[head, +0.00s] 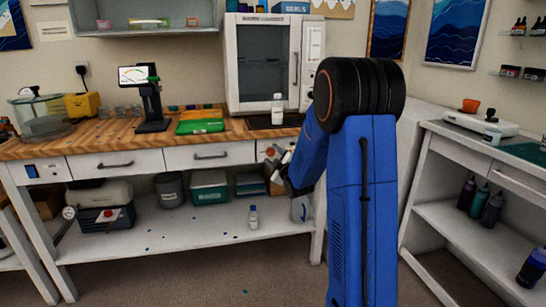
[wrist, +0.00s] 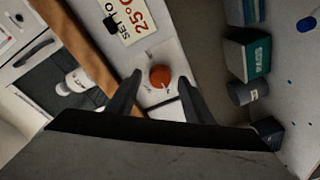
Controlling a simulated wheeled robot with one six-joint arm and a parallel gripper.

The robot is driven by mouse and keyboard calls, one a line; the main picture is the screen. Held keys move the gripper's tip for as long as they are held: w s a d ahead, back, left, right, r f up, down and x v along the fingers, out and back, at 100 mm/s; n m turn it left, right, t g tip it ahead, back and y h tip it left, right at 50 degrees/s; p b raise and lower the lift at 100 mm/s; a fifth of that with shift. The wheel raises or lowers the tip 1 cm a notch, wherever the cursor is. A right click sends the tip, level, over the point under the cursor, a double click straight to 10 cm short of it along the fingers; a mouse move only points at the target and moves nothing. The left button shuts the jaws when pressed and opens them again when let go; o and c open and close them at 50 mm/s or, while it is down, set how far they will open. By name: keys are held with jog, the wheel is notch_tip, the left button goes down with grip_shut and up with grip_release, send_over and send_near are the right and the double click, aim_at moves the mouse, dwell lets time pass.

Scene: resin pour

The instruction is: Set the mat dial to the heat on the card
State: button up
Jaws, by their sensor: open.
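The orange-red mat dial (wrist: 160,76) is on a white panel in the wrist view, below the wooden bench edge. It also shows in the head view (head: 269,152), on the bench front. The card (wrist: 130,18) is beside the dial and reads "SET TO 25°C"; a small black clip-like piece covers part of its edge. My gripper (wrist: 158,80) is open, with one finger on each side of the dial in the picture. I cannot tell whether either finger touches it. In the head view my arm hides most of the gripper. The dial's pointer setting is too small to read.
A dark mat (wrist: 38,85) on the bench carries a white bottle (wrist: 78,80). A white cabinet oven (head: 264,60) stands behind it. Tubs and a small bottle (head: 253,217) stand on the lower shelf.

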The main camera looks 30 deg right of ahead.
jog(key=shift+w, duration=0.3)
jog(key=c, duration=1)
jog(key=shift+c, duration=0.2)
jog(key=shift+m, duration=0.3)
jog(key=m, duration=0.5)
jog(key=shift+f+t, duration=0.1)
jog(key=shift+t, duration=0.2)
jog(key=m+h, duration=0.1)
jog(key=m, duration=0.5)
jog(key=shift+m, duration=0.3)
jog(key=shift+h, duration=0.3)
